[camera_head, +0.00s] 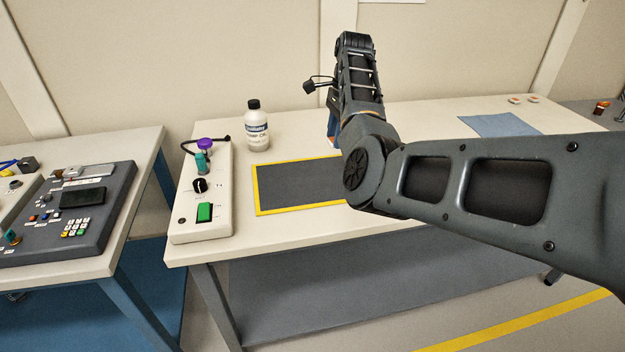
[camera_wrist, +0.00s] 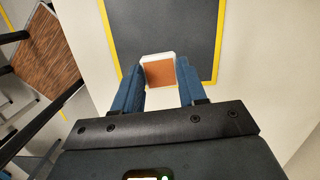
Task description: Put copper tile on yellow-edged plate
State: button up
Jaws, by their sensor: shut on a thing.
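The copper tile (camera_wrist: 160,73) is a small square with a copper-brown face and pale sides. It shows in the wrist view between the two blue fingers of my gripper (camera_wrist: 160,84), which is shut on it. In the wrist view the tile overlaps the near yellow edge of the dark grey plate; I cannot tell its height above the surface. The yellow-edged plate (camera_head: 295,186) lies flat on the cream table, and its right part is hidden behind my arm in the head view. It also shows in the wrist view (camera_wrist: 165,28). In the head view my arm hides the tile.
A white control box (camera_head: 205,200) with a green button and a purple-topped knob stands left of the plate. A white bottle (camera_head: 257,128) stands behind the plate. A blue cloth (camera_head: 500,126) and two small pale pieces lie at the right. A dark console (camera_head: 75,215) sits on the left table.

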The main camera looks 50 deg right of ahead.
jog(key=shift+s+d+r+m, duration=0.1)
jog(key=shift+s+d+m, duration=0.25)
jog(key=shift+d, duration=0.25)
jog(key=shift+a, duration=0.15)
jog(key=p, duration=0.2)
send_over(307, 194)
jog(key=f, duration=0.6)
jog(key=shift+s+d+f, duration=0.25)
jog(key=shift+d+f, duration=0.1)
jog(key=shift+f, duration=0.05)
jog(key=shift+a+f+p, duration=0.15)
jog(key=shift+f+p, duration=0.15)
jog(key=shift+f, duration=1.8)
jog(key=shift+f, duration=0.1)
jog(key=o, duration=1)
jog(key=r, duration=0.4)
jog(key=d+r, duration=0.1)
jog(key=r, duration=0.3)
jog(key=s+r, duration=0.1)
jog(key=r, duration=0.3)
jog(key=shift+d+r, duration=0.1)
jog(key=shift+d, duration=0.2)
